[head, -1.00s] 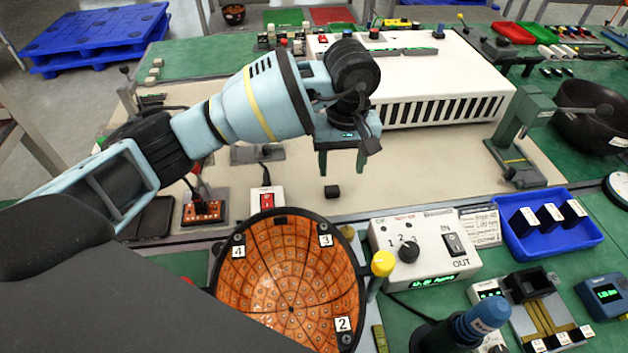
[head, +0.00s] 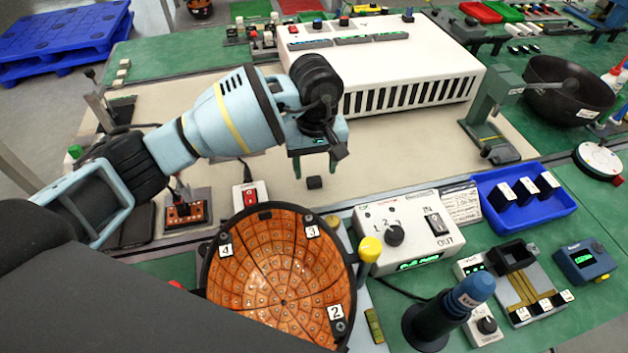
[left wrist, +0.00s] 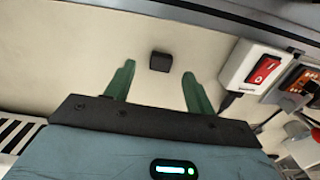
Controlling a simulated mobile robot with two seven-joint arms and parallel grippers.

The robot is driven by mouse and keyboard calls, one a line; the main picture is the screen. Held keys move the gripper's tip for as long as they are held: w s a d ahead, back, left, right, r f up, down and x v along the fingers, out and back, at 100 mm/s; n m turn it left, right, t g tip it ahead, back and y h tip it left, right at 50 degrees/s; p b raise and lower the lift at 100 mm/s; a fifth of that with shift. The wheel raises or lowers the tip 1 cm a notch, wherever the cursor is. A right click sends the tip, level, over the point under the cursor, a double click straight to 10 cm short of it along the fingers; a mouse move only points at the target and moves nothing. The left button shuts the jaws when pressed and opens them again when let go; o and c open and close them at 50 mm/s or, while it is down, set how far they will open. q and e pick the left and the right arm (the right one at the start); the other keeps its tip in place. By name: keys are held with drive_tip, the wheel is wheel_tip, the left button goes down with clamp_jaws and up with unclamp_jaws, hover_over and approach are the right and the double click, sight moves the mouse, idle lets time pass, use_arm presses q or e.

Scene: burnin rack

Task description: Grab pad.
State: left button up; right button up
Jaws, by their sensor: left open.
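A small black block, which looks like the pad (head: 314,183), lies on the beige mat in the head view. It also shows in the left wrist view (left wrist: 161,61), just beyond the gap between the fingertips. My left gripper (head: 315,170) points down over the mat with its green fingers apart and empty. In the left wrist view its two fingers (left wrist: 157,78) stand either side of the line to the block, not touching it. My right gripper is not clearly in view.
A white slotted chassis (head: 385,65) stands behind the gripper. In front are an orange-lined bowl (head: 285,275), a white control box (head: 405,228) and a red-switch box (head: 247,197). A green press (head: 490,115) stands right. The beige mat (head: 410,150) is mostly clear there.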

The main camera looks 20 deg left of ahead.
sight(314, 180)
use_arm(q)
drive_tip(key=shift+a+f, duration=0.1)
drive_tip(key=shift+f, duration=1.7)
drive_tip(key=c, duration=1.1)
